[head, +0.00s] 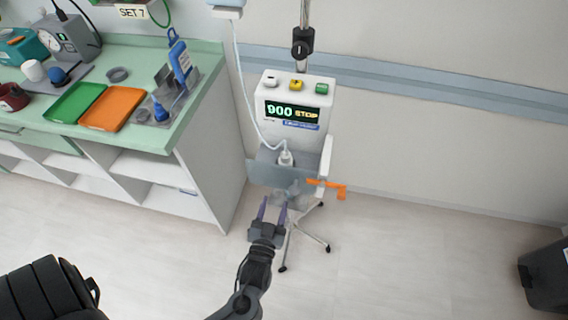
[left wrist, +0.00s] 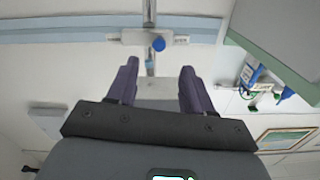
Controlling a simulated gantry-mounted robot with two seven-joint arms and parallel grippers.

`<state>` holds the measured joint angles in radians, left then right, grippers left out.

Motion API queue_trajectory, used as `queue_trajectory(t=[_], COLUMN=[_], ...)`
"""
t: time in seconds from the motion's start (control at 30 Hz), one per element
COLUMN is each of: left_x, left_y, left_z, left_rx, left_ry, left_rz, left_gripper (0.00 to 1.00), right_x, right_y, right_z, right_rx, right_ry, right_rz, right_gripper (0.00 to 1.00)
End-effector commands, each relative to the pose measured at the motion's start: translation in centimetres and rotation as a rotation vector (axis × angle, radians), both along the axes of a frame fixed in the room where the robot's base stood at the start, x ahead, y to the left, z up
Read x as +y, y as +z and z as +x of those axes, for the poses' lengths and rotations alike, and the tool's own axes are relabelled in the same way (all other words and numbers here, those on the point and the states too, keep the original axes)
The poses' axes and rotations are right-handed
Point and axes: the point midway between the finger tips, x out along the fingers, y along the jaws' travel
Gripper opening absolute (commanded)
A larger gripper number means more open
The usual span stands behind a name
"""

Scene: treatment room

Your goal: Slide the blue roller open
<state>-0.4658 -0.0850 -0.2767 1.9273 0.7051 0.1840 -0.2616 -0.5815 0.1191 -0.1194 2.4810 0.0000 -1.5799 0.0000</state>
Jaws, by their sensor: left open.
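My left gripper (head: 274,201) is open and empty, just in front of and below the pump (head: 300,140) in the head view. Its two purple fingers stand apart in the left wrist view (left wrist: 157,78), with nothing between them. A round blue part (left wrist: 158,44) on a white crossbar shows beyond the fingertips in the left wrist view. It may be the blue roller, but I cannot tell for sure. In the head view I cannot make out the roller. A thin tube runs down to a white fitting (head: 286,157) on the pump's front. My right gripper is not in view.
A clear panel (head: 262,174) and an orange lever (head: 328,186) are close to my left gripper. The pump's display reads 900 STOP. A counter (head: 186,118) with green and orange trays stands to the left. A dark bin (head: 545,278) stands at far right.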

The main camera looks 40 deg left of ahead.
Motion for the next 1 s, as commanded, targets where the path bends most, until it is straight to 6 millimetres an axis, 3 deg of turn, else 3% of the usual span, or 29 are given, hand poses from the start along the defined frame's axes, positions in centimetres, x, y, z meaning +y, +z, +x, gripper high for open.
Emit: queue_trajectory(t=[0.27, 0.7, 1.0], left_x=[0.9, 4.1, 5.1], left_y=[0.6, 0.6, 0.7], left_z=[1.9, 7.8, 9.5], left_rx=[-0.006, -0.005, -0.003], left_ry=[-0.001, -0.002, -0.001], left_rz=[0.000, -0.001, -0.002], left_gripper=[0.51, 0.51, 0.51], right_x=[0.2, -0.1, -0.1], right_y=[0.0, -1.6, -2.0], right_z=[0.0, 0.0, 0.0], right_rx=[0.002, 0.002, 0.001], right_ry=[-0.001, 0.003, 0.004], right_rz=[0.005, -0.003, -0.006], right_gripper=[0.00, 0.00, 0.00])
